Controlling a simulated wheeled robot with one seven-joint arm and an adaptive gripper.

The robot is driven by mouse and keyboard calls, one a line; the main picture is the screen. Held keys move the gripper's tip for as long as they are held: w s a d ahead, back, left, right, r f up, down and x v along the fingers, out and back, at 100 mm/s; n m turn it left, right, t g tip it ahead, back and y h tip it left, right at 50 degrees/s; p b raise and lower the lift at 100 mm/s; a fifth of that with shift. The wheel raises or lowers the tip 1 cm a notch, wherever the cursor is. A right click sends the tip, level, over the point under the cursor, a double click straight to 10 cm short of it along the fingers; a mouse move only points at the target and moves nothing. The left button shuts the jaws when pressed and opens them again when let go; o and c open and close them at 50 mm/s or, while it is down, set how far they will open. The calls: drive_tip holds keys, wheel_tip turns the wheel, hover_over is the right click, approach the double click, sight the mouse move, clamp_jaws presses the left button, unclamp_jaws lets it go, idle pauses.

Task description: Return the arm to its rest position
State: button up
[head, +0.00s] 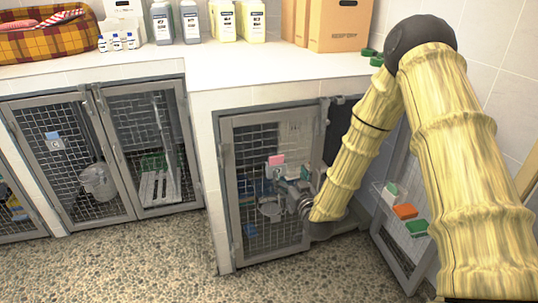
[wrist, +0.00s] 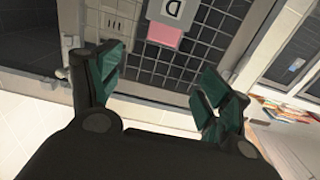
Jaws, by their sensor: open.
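My arm reaches down from the upper right in the head view, with its yellow wood-patterned sleeves (head: 455,150). My gripper (head: 285,183) is in front of the mesh door of the right kennel (head: 228,190). In the wrist view my gripper (wrist: 160,90) has its two dark green fingers well apart, with nothing between them. A grey tag with a letter D (wrist: 172,12) and a pink note (wrist: 165,34) show on the mesh beyond the fingers. The pink note also shows in the head view (head: 276,160). Whether the fingers touch the door cannot be told.
The white countertop (head: 260,66) runs above the kennels, with cardboard boxes (head: 335,25) and bottles (head: 190,20) on it. Another kennel door (head: 395,235) stands at the right, near a shelf with orange (head: 405,211) and green items. The pebbled floor (head: 130,260) in front is clear.

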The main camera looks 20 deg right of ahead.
drive_tip(key=s+a+f+g, duration=0.35)
drive_tip(key=s+f, duration=0.35)
drive_tip(key=f, duration=0.5)
drive_tip(key=s+a+f+g, duration=0.1)
drive_tip(key=s+f+g, duration=0.4)
drive_tip(key=s+f, duration=0.65)
drive_tip(key=s+a+f+g, duration=0.1)
drive_tip(key=s+f+g, duration=0.5)
drive_tip(key=s, duration=1)
drive_tip(key=s+f+g, duration=0.3)
drive_tip(key=s+f, duration=0.1)
drive_tip(key=s, duration=1)
wheel_tip(320, 180, up, 17)
drive_tip(key=m+p, duration=0.1)
drive_tip(key=p, duration=1.5)
drive_tip(key=shift+s+d+f+h, duration=0.2)
drive_tip(key=shift+s+d+h, duration=0.1)
drive_tip(key=shift+s+d, duration=0.05)
